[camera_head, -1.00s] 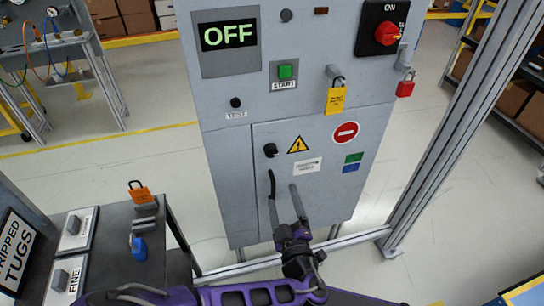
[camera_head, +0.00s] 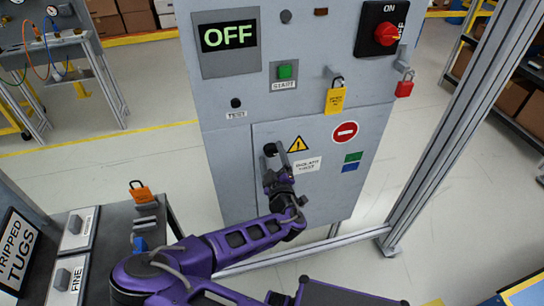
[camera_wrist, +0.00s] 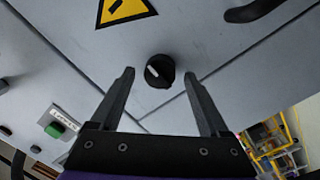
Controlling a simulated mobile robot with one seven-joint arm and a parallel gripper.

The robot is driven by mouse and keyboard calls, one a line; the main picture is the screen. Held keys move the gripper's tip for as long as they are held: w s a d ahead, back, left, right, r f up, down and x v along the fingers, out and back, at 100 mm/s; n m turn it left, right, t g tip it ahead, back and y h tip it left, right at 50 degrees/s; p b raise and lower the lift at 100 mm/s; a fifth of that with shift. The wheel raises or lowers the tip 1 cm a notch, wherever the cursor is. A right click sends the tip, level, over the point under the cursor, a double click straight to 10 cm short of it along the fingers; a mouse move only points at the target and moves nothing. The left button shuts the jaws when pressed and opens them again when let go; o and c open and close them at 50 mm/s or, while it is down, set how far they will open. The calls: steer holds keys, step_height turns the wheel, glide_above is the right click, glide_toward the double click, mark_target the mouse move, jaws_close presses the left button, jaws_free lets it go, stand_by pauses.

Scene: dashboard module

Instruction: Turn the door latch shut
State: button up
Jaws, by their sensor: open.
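The door latch is a round black knob (camera_wrist: 159,71) with a short pale mark that lies slanted in the wrist view. It sits at the door's edge, on the grey cabinet front. My gripper (camera_wrist: 158,78) is open in front of it, with one finger on each side of the knob and visible gaps to both. I cannot tell whether the fingertips reach the panel. In the head view my gripper (camera_head: 270,160) is at the upper left corner of the lower door (camera_head: 338,200) and mostly hides the knob. The door looks closed.
A black door handle (camera_wrist: 254,11) shows at the wrist view's upper right. A warning triangle (camera_head: 298,145) and a white label (camera_head: 306,164) are near my gripper. A yellow padlock (camera_head: 335,98) hangs above. A metal post (camera_head: 450,150) stands at the right.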

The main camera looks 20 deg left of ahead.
jaws_close()
stand_by(0.4)
steer(key=shift+f+n+b, duration=0.1)
steer(key=shift+n+b, duration=0.2)
steer(key=shift+b, duration=0.05)
steer(key=n+b, duration=0.2)
steer(key=n, duration=0.1)
steer(key=shift+f+b, duration=0.2)
steer(key=shift+b, duration=0.15)
steer(key=n+b, duration=0.1)
steer(key=n, duration=0.2)
steer(key=n+b, duration=0.2)
steer(key=n, duration=0.1)
steer(key=shift+t+y, duration=0.3)
steer(key=n+b, duration=0.2)
steer(key=n, duration=0.3)
steer(key=shift+d+f+y, duration=0.1)
steer(key=shift+y, duration=0.2)
steer(key=shift+n+b, duration=0.75)
steer(key=shift+n, duration=1.25)
steer(key=shift+w+n+y, duration=0.1)
steer(key=shift+n+y, duration=0.2)
